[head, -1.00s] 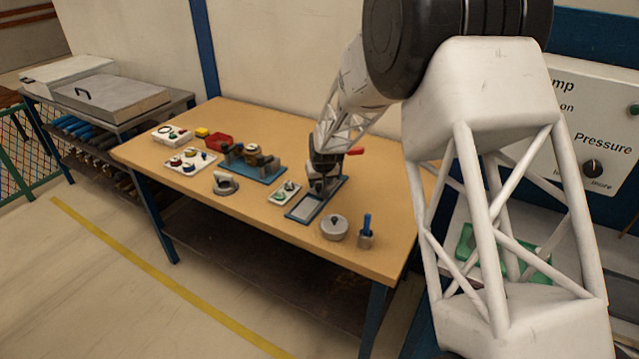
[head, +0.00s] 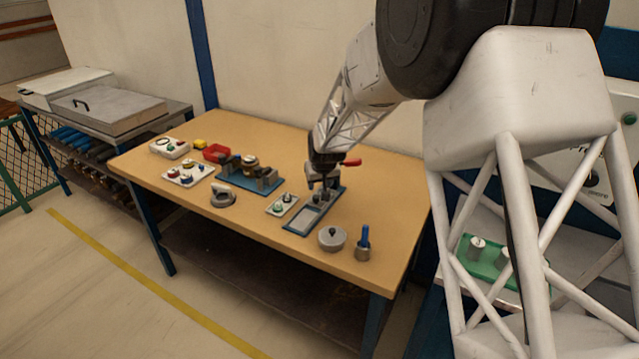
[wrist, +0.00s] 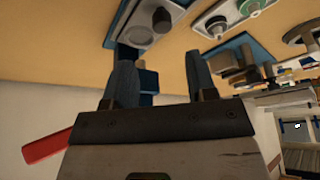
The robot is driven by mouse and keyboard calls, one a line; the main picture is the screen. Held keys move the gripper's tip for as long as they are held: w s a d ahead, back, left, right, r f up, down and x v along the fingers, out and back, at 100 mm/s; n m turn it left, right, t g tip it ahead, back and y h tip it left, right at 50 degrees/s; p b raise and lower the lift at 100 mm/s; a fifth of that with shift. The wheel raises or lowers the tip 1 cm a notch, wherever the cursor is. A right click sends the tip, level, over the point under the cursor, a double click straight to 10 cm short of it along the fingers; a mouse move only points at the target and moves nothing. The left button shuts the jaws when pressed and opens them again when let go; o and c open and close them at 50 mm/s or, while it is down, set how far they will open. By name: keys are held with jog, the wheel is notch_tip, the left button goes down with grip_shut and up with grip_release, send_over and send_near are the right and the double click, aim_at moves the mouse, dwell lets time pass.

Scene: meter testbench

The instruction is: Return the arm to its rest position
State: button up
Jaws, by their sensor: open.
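My gripper (head: 322,186) hangs above the blue-edged tray (head: 303,220) near the right part of the wooden workbench (head: 345,258). In the wrist view my gripper (wrist: 160,88) shows two blue-grey fingers spread apart, with nothing held between them. A tray with a round knob (wrist: 158,20) lies beyond the fingertips. A red handle (head: 351,162) sticks out to the right beside my gripper, and it also shows in the wrist view (wrist: 45,147). Whether the fingers touch anything on the bench is hard to tell.
A round lidded pot (head: 332,239) and a blue-handled tool in a cup (head: 363,243) stand at the front right. A green tray (head: 490,262) sits at right.

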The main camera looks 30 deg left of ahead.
jog(key=shift+d+r, duration=0.1)
jog(key=s+d+r+m+h, duration=0.1)
jog(key=s+d+r, duration=0.35)
jog(key=d, duration=0.75)
jog(key=s+d+r+m, duration=0.2)
jog(key=d+r, duration=0.6)
jog(key=d, duration=0.4)
jog(key=s+d+r+m+h, duration=0.1)
jog(key=s+d+r, duration=0.2)
jog(key=d+r, duration=0.7)
jog(key=s+d+m, duration=0.3)
jog(key=s+d, duration=1.1)
jog(key=d, duration=0.5)
jog(key=s+d+f+m, duration=0.1)
jog(key=s+d, duration=0.3)
jog(key=s, duration=0.4)
jog(key=s+d+m+h, duration=0.1)
jog(key=s+d, duration=0.3)
jog(key=s, duration=0.5)
jog(key=shift+d+f+g, duration=0.3)
jog(key=shift+d+f, duration=0.1)
